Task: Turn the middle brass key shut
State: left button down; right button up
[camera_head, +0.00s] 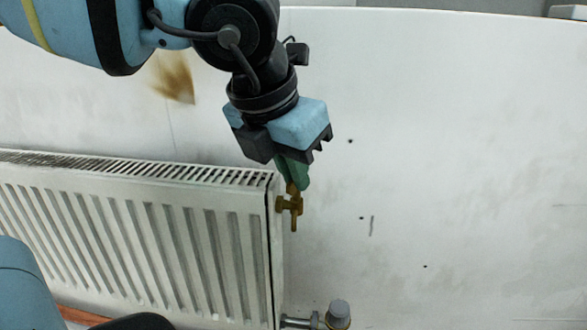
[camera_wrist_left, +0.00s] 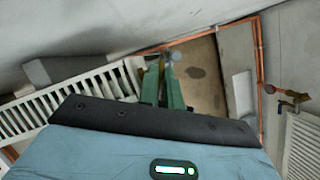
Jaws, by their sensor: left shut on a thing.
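A brass key (camera_head: 294,206) sits at the upper right corner of a white radiator (camera_head: 268,250), with a part of it hanging down. My left gripper (camera_head: 297,184) comes from above, and its green fingers are shut on the upper part of the key. The fingertips hide that part. In the left wrist view the green fingers of my left gripper (camera_wrist_left: 162,84) are close together beside the radiator's end, and the key is hard to make out. Another brass key (camera_wrist_left: 290,98) shows at the right, on a copper pipe above a second radiator (camera_wrist_left: 303,145). My right gripper is not in view.
A grey-capped valve (camera_head: 338,312) stands low beside the radiator's end. The stained white wall (camera_head: 450,170) to the right is clear. In the left wrist view a copper pipe (camera_wrist_left: 259,60) runs along the wall edge, and a brown floor patch (camera_wrist_left: 200,75) is open.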

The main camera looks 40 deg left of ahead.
pick_arm(q)
jog(key=shift+f, duration=0.15)
jog(key=shift+m+h+b, duration=0.4)
jog(key=shift+m+b, duration=0.15)
jog(key=shift+m, duration=0.55)
jog(key=m+h, duration=0.1)
jog(key=m, duration=0.1)
jog(key=shift+a+m+g+b, duration=0.1)
jog(key=shift+m+g+b, duration=0.2)
jog(key=m, duration=0.2)
jog(key=m+g+h, duration=0.1)
jog(key=m, duration=0.2)
jog(key=shift+a+m+h, duration=0.15)
jog(key=shift+m+h, duration=0.15)
jog(key=shift+w+m+g, duration=0.1)
jog(key=shift+m+g, duration=0.2)
jog(key=shift+m, duration=0.4)
jog(key=shift+f, duration=0.1)
